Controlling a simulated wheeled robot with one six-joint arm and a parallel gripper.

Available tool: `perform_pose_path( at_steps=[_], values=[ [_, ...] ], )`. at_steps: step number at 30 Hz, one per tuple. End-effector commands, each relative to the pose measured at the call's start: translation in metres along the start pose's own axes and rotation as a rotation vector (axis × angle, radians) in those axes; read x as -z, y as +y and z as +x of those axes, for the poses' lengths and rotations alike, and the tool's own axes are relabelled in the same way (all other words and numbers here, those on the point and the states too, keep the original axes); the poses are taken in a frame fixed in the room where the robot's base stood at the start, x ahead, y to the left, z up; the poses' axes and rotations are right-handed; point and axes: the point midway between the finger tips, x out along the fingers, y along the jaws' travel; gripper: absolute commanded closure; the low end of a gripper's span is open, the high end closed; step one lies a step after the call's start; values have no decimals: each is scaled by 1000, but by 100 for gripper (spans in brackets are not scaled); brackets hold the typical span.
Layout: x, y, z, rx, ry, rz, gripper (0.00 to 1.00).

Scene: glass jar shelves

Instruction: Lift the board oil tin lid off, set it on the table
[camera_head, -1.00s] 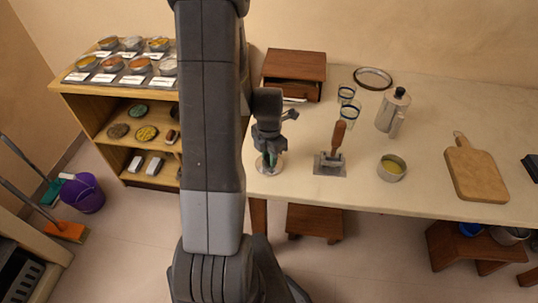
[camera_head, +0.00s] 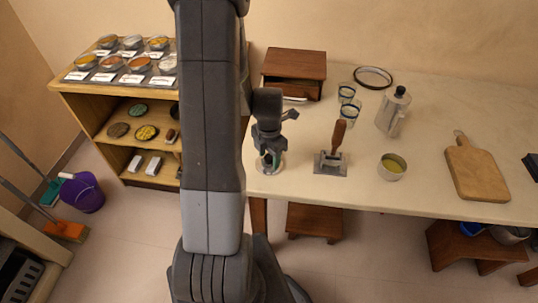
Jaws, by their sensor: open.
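My gripper (camera_head: 268,156) is open and points down at the front left of the table. A small round silvery thing with some green (camera_head: 275,167) is directly below it, partly hidden by the fingers. I cannot tell whether this is the tin with its lid or the lid alone, nor whether the fingers touch it. A short grey tin (camera_head: 391,170) with a yellowish inside or top stands further right on the table, apart from my gripper.
A tool with a wooden handle (camera_head: 338,137) stands on a grey plate right of my gripper. A cutting board (camera_head: 476,170) lies right. The front table edge is close to my gripper.

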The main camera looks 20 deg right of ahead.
Motion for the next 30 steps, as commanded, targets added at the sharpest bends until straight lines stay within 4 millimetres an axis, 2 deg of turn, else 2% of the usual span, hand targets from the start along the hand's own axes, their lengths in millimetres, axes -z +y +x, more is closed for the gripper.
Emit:
perform_pose_path(
  at_steps=[11,30],
  values=[
    [0,0,-2,0,0,0,48],
    [0,0,-27,-1,-1,0,48]
  ],
)
